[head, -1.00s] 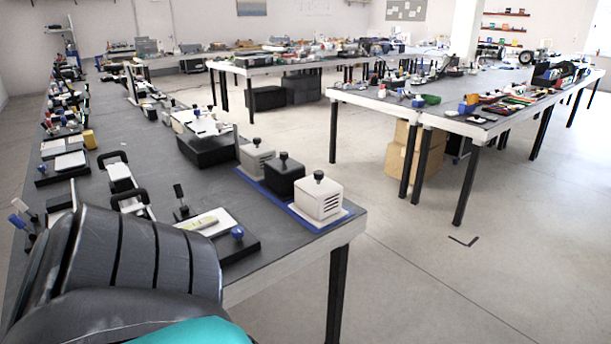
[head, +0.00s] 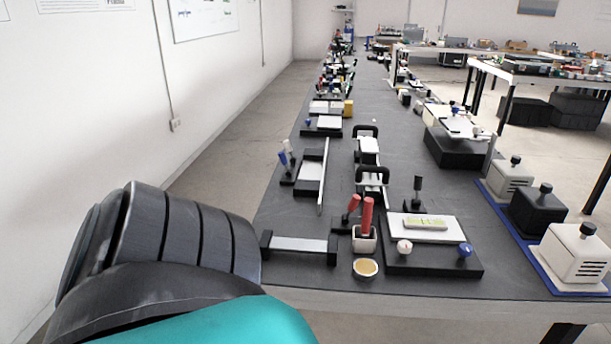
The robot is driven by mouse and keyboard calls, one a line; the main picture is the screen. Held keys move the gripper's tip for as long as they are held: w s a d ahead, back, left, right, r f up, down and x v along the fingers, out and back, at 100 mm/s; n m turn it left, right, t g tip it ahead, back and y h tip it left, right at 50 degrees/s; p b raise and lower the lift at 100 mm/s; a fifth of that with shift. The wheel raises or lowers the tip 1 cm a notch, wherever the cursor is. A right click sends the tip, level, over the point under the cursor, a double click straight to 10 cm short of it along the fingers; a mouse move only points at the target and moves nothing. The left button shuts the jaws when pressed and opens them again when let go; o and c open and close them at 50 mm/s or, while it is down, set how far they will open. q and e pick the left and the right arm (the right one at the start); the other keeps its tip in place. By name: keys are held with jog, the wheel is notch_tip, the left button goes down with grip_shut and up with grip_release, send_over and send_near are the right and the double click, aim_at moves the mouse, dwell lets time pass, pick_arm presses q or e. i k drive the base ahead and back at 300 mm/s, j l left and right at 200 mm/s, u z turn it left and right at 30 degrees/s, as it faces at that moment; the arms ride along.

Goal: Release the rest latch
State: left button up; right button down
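I cannot tell for sure which part is the rest latch. Several small fixtures with levers stand on the long dark table. Near the front, a black-based board (head: 430,263) carries a white plate, a white knob (head: 404,246) and a blue knob (head: 465,250). A black upright handle (head: 418,184) stands just behind it. A red-handled lever (head: 353,206) stands left of a white cup (head: 364,243) holding a red stick. Farther left are a blue lever and a white lever (head: 287,152). A dark ribbed arm part with teal, mine, fills the lower left. Neither gripper shows.
The dark table (head: 330,275) runs away from me along the left wall. Three boxy units with black knobs, including a white one (head: 575,255), sit on a blue mat at right. A small round dish (head: 365,268) is near the front edge. Open floor lies beyond the table.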

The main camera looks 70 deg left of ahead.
aim_at(351, 207)
jog(key=u, duration=2.6)
